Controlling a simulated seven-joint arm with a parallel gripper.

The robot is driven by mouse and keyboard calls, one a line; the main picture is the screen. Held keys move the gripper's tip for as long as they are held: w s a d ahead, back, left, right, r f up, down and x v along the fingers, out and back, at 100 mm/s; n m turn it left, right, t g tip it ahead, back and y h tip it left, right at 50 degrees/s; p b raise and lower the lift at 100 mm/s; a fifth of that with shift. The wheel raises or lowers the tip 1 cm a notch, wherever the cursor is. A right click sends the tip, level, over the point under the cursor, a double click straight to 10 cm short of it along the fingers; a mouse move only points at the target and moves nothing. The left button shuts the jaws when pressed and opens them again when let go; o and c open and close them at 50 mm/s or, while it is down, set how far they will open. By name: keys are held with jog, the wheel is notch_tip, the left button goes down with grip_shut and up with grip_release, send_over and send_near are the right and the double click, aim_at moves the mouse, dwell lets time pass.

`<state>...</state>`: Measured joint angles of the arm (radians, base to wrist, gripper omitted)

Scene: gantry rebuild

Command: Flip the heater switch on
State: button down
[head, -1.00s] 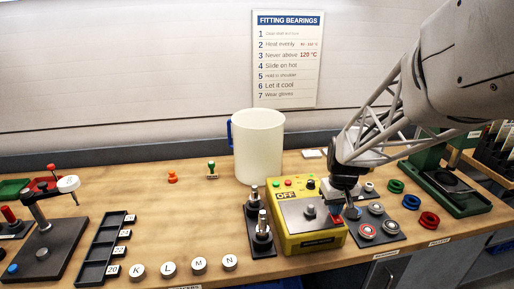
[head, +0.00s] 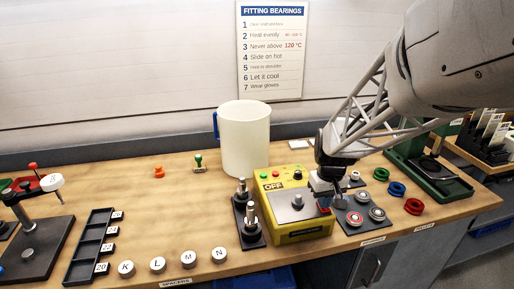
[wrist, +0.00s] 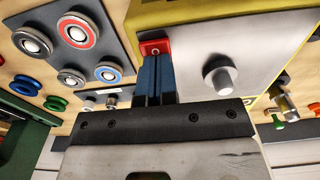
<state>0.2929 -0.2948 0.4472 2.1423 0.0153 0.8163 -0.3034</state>
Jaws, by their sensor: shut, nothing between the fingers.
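The heater is a yellow box (head: 296,238) with a grey top plate (head: 285,208); its sign (head: 273,186) reads OFF. A red switch with a small round mark (wrist: 155,47) sits at the plate's corner in the wrist view.
A grey board with bearings (head: 362,215) lies right of the heater, and a black stand with metal posts (head: 248,228) stands left. A cream jug (head: 245,140) is behind. Red, blue and green rings (head: 397,188) and a green press (head: 430,180) are to the right.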

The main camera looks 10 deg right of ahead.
jog(key=shift+s, duration=0.15)
jog(key=shift+r, duration=0.55)
notch_tip(320, 180, up, 13)
dwell(0.5)
jog(key=shift+s+d+r+t, duration=0.1)
jog(key=shift+s+t, duration=0.1)
jog(key=shift+t, duration=0.4)
dwell(0.7)
jog(key=f, duration=0.4)
jog(key=w+f, duration=0.1)
jog(key=f, duration=0.4)
jog(key=w+f, duration=0.1)
jog(key=f, duration=0.4)
dwell(0.4)
